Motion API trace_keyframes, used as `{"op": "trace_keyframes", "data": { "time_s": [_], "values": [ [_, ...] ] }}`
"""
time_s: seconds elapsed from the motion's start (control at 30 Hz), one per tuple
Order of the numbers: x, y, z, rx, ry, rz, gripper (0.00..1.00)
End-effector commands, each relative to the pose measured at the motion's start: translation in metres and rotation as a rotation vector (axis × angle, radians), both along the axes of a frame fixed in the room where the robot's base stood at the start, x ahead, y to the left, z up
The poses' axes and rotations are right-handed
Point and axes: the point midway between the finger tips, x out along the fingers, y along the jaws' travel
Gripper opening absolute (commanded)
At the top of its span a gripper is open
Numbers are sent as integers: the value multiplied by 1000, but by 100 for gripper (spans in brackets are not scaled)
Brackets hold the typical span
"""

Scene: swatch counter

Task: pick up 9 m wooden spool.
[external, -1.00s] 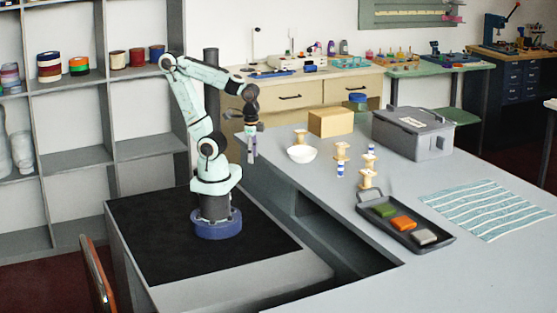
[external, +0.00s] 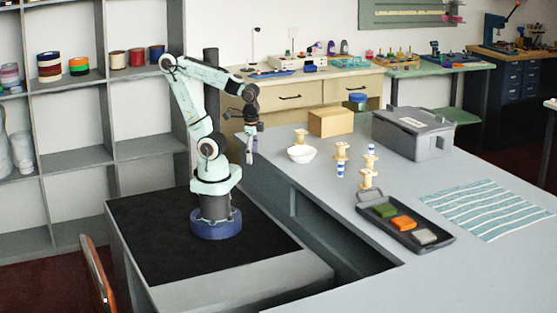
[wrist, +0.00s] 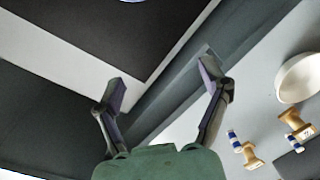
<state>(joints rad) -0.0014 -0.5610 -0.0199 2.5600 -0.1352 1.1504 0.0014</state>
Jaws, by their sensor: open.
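I cannot read which is 9 m. My gripper (external: 249,146) is open and empty, raised near the counter's left edge. Its spread fingers (wrist: 162,80) show no spool between them.
The white bowl (external: 301,154) is the nearest item to my gripper. A tan box (external: 330,122) and a grey lidded case (external: 413,132) stand behind. The black tray (external: 440,246) and striped cloth (external: 488,209) lie right. The front counter is clear.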

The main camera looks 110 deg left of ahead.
Motion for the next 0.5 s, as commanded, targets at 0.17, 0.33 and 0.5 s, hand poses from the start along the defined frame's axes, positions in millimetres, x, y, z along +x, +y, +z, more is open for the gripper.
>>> {"op": "trace_keyframes", "data": {
  "time_s": [0.17,0.33,0.5],
  "values": [
    [16,1,4,4,-77,9,76],
    [108,10,54,6,-359,59,76],
    [204,82,79,50,-518,256,76]
  ]
}}
